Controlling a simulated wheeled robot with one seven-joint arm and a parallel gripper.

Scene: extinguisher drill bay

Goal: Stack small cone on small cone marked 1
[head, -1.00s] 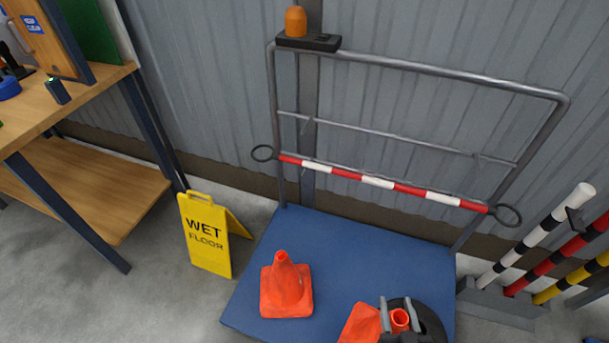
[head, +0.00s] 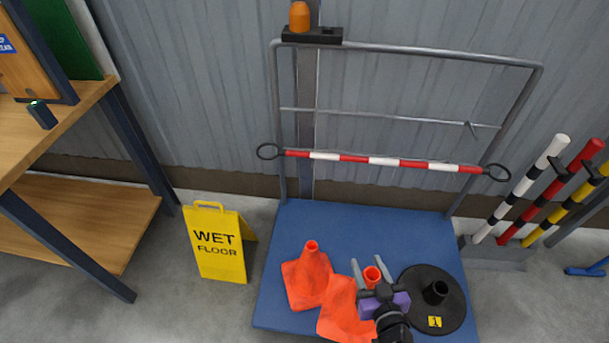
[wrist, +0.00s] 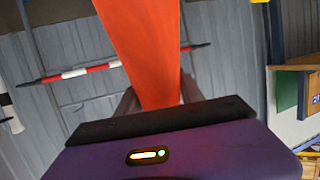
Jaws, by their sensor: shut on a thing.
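One orange cone (head: 318,278) stands on the blue platform in the head view, with no mark visible on it. My gripper (head: 373,268) is shut on a second orange cone (head: 342,305), its fingers on either side of the narrow top. This held cone is just right of and nearer than the standing one, and its base overlaps that cone's edge in the picture. I cannot tell if it clears the platform. In the wrist view the held cone (wrist: 145,45) rises from between the fingers. No number shows on either cone.
A black round base (head: 452,309) with a yellow label lies right of my gripper on the blue platform (head: 370,230). A rail with a red-white bar (head: 385,161) stands behind. A yellow wet-floor sign (head: 215,245) is at left, striped posts (head: 525,190) at right.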

